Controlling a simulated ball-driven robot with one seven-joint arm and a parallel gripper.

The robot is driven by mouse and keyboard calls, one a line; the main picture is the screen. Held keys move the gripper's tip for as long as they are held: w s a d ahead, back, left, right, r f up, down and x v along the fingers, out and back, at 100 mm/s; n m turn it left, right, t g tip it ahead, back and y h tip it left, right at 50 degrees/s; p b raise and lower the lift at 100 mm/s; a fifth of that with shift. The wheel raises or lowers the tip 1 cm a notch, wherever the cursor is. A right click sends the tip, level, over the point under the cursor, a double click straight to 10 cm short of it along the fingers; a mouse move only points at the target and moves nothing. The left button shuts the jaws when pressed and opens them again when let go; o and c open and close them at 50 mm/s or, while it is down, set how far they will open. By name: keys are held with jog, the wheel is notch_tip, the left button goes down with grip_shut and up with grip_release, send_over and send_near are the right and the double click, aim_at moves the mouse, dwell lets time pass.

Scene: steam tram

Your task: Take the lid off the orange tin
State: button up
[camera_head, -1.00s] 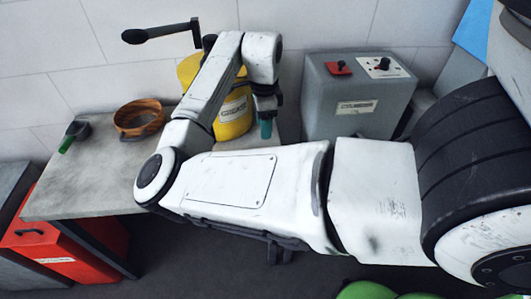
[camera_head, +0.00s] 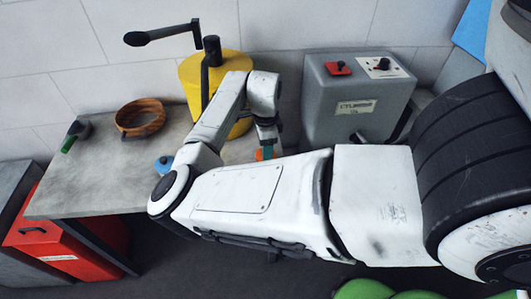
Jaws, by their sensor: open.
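A small orange object (camera_head: 260,155), likely the orange tin, shows just above my forearm near the front of the table. My arm hides most of it, and I cannot make out its lid. My gripper (camera_head: 268,148) points down with its teal fingertip right beside and partly over the orange object. It is open; whether it touches the orange object cannot be told. A small blue knobbed thing (camera_head: 163,162) stands on the table at the left of my arm, partly hidden by it.
A grey control box (camera_head: 340,115) stands at right. A red bin (camera_head: 55,235) is below left.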

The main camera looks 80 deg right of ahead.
grip_shut()
dwell(0.3)
